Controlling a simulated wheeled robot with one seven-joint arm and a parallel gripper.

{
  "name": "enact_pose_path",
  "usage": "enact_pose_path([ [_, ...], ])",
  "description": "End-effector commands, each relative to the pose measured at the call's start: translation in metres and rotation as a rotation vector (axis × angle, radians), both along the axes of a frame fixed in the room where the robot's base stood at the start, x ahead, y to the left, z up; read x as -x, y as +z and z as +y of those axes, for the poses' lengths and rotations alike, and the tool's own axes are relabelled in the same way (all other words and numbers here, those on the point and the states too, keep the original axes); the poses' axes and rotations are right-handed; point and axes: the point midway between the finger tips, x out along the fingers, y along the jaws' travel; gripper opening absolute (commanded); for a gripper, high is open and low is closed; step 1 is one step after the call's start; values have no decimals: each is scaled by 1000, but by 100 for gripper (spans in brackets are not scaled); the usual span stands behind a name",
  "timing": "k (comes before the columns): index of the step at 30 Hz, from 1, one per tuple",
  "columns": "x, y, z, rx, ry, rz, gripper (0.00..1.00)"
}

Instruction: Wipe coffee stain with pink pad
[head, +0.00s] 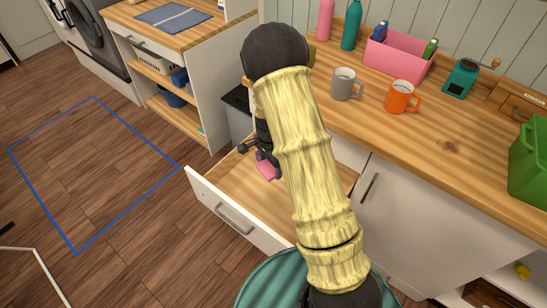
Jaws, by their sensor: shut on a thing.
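My gripper (259,156) is small in the head view, partly hidden by my own arm. It points down over the open drawer (232,180) and is shut on the pink pad (266,171). The pad is low at the drawer; I cannot tell whether it touches the drawer bottom. A small brownish mark (447,145) lies on the right part of the wooden counter (418,133). It looks like the coffee stain, but it could be a wood knot.
A grey mug (345,84) and an orange mug (402,97) stand on the counter. Behind them are a pink bin (397,59), bottles and a teal grinder (460,78). A green container (530,165) stands at the right edge. The counter around the mark is clear.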

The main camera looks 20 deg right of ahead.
Motion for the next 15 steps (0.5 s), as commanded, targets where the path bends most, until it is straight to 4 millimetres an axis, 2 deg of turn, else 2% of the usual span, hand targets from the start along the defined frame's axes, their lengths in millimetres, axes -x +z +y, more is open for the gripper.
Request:
enact_pose_path([
  [1, -1, 22, 0, 0, 55, 0, 50],
  [15, -11, 109, 0, -2, 596, 1, 50],
])
